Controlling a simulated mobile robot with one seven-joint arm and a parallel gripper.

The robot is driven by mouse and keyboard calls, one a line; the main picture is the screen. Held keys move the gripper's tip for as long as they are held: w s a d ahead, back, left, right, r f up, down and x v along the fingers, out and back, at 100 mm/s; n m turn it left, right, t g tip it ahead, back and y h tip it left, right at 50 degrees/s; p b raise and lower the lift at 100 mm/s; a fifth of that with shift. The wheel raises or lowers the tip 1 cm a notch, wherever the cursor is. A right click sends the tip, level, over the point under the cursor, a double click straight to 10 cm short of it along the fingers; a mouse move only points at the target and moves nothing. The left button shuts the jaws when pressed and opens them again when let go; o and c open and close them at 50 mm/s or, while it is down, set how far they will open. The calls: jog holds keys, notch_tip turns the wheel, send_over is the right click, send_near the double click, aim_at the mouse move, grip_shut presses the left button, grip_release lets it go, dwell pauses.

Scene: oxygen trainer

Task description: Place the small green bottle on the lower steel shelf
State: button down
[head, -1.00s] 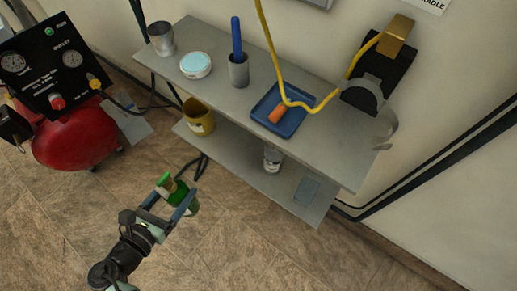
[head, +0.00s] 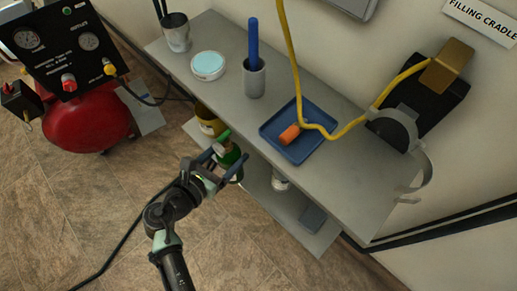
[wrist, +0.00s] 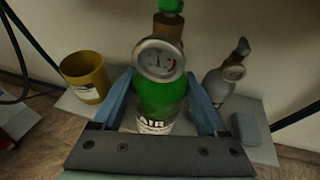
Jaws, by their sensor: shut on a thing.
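The small green bottle (head: 229,156) is between the jaws of my gripper (head: 226,172), which is shut on it. In the wrist view the bottle (wrist: 160,103) looks upright, with a round gauge (wrist: 159,60) on top and a white label reading AIR. The lower steel shelf (head: 290,208) lies under the upper shelf. In the head view the bottle is at the shelf's front edge, partly hidden by my gripper. In the wrist view the lower shelf (wrist: 262,153) spreads around and behind the bottle. I cannot tell whether the bottle's base touches it.
On the lower shelf, a yellow cup (wrist: 86,76) stands left of the bottle; a grey gauged cylinder (wrist: 222,82) and grey block (wrist: 247,129) are right. The upper shelf (head: 222,99) overhangs, carrying a blue tray (head: 300,145). A red compressor tank (head: 85,122) stands left.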

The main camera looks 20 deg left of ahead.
jog(key=w+d+b, duration=0.1)
jog(key=w+d, duration=0.4)
jog(key=w, duration=0.2)
notch_tip(320, 180, down, 7)
jog(key=b, duration=0.4)
jog(key=shift+r, duration=0.2)
jog(key=shift+f, duration=0.15)
grip_release()
jog(key=shift+s+d+f, duration=0.1)
jog(key=shift+f, duration=0.05)
jog(key=p+v, duration=0.4)
jog(key=v, duration=0.8)
